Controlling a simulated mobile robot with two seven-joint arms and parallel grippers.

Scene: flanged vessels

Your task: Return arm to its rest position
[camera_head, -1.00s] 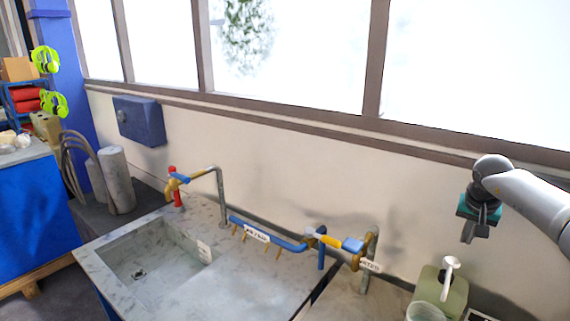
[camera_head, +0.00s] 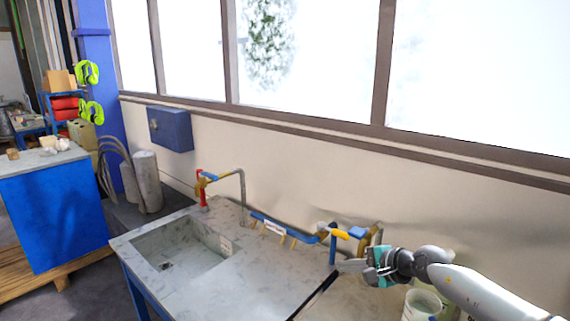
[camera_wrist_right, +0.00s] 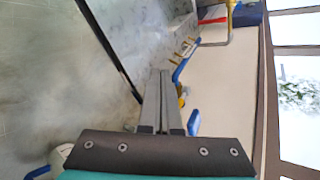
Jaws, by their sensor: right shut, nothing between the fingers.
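My right arm comes in from the right in the head view. Its gripper (camera_head: 350,266) points left, low over the worktop, in front of the blue and yellow pipe fittings. In the right wrist view the two grey fingers (camera_wrist_right: 161,98) lie together, shut, with nothing between them. Beyond the fingertips are the worktop and the blue pipe (camera_wrist_right: 183,68). My left gripper does not show.
A stone sink (camera_head: 185,252) with a red and yellow tap (camera_head: 203,188) stands to the left. A blue pipe with a valve (camera_head: 333,240) runs along the wall. A pale bucket (camera_head: 422,304) stands below my right arm. The worktop's middle is clear.

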